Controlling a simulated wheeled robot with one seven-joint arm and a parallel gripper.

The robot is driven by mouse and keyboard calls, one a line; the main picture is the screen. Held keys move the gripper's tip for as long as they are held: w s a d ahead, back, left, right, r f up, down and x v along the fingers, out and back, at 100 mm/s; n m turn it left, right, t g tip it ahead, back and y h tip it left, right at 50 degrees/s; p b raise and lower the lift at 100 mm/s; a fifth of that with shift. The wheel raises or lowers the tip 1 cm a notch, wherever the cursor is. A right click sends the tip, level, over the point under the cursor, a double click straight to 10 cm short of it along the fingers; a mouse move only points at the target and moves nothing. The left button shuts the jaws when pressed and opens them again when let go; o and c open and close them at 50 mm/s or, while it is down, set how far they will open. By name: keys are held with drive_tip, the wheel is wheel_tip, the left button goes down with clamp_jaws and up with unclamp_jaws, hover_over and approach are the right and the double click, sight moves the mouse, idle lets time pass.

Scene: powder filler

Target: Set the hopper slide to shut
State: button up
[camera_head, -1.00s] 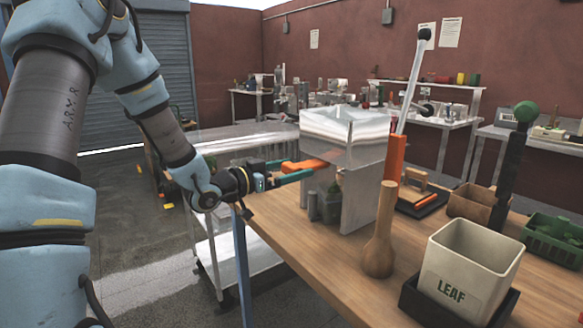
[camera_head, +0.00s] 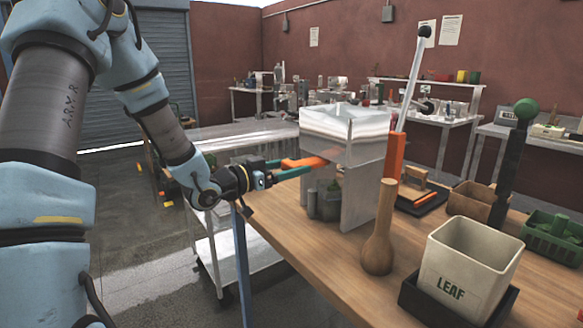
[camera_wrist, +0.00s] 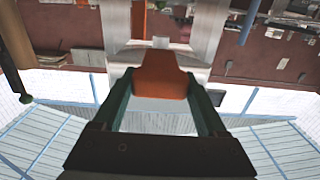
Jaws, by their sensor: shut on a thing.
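The powder filler's clear hopper (camera_head: 345,125) stands on light metal legs (camera_head: 361,196) on the wooden table. The orange slide handle (camera_head: 304,162) sticks out to the left below the hopper. It also shows in the wrist view (camera_wrist: 161,76), between the fingers. My gripper (camera_head: 290,169) has its green fingers around this handle and is shut on it. In the wrist view my gripper (camera_wrist: 162,92) has one finger on each side of the orange tab. The inner end of the slide is hidden under the hopper.
An orange post with a pale lever (camera_head: 411,80) stands right of the hopper. A wooden pestle (camera_head: 380,235), a LEAF bin (camera_head: 468,268), a dark post with a green knob (camera_head: 514,150) and a green crate (camera_head: 552,238) share the table. Grey jars (camera_head: 326,203) stand beneath the hopper.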

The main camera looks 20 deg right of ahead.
sight(306, 162)
clamp_jaws()
drive_tip(key=d, duration=0.2)
drive_tip(key=w+d+b, duration=0.1)
drive_tip(key=d, duration=0.1)
drive_tip(key=shift+d, duration=0.15)
drive_tip(key=o, duration=1.5)
unclamp_jaws()
drive_tip(key=a+b, duration=0.1)
drive_tip(key=a, duration=0.2)
drive_tip(key=s+a+b, duration=0.1)
drive_tip(key=a, duration=0.3)
drive_tip(key=s+a+b, duration=0.1)
drive_tip(key=a, duration=0.2)
drive_tip(key=shift+s+a, duration=0.1)
drive_tip(key=shift+a, duration=0.2)
